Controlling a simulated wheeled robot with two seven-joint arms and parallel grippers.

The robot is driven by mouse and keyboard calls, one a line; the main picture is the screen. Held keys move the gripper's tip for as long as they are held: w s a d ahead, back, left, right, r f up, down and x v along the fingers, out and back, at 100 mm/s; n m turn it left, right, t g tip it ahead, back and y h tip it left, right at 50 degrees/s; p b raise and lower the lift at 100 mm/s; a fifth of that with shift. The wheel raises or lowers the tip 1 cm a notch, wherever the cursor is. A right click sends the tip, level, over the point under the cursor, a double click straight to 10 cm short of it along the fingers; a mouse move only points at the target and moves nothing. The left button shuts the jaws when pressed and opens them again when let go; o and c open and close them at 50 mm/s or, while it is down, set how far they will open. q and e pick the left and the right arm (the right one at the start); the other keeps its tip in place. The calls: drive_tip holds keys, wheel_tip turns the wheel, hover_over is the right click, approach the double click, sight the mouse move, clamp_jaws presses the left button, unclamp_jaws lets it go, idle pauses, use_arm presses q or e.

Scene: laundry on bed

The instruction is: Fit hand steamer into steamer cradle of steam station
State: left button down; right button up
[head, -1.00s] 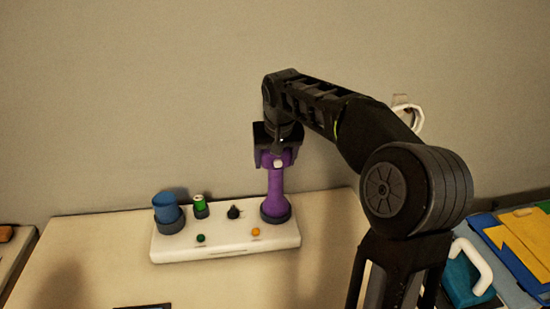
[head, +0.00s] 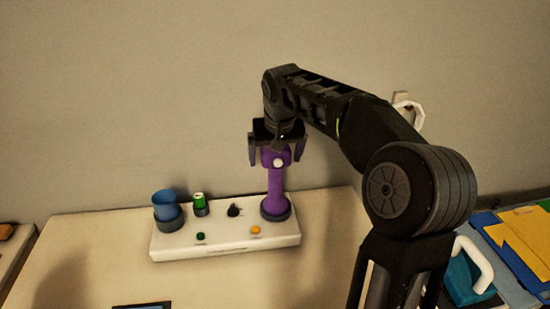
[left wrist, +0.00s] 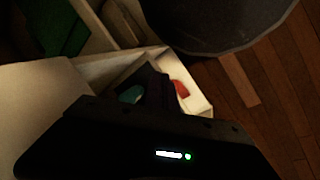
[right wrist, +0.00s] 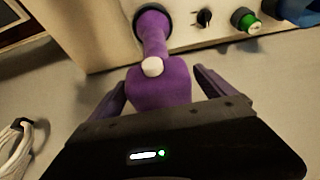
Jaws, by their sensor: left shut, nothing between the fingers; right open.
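The purple hand steamer (head: 275,185) stands upright with its lower end in the dark round cradle (head: 276,213) at the right end of the white steam station (head: 225,245). My right gripper (head: 277,158) is around the steamer's head from above, its fingers apart on both sides. In the right wrist view the steamer (right wrist: 158,80) lies between the spread fingers (right wrist: 155,90), with gaps showing beside it. My left gripper (left wrist: 150,90) is outside the head view; in the left wrist view it is shut and empty above a pale open box.
The station also carries a blue cup (head: 165,204), a green cylinder (head: 199,203), a black knob (head: 233,210) and two small buttons. Coloured folders (head: 520,235) and a teal item with a white handle (head: 470,280) lie at the right. The table front is mostly clear.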

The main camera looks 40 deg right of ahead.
drive_tip(key=v, duration=0.7)
idle(0.8)
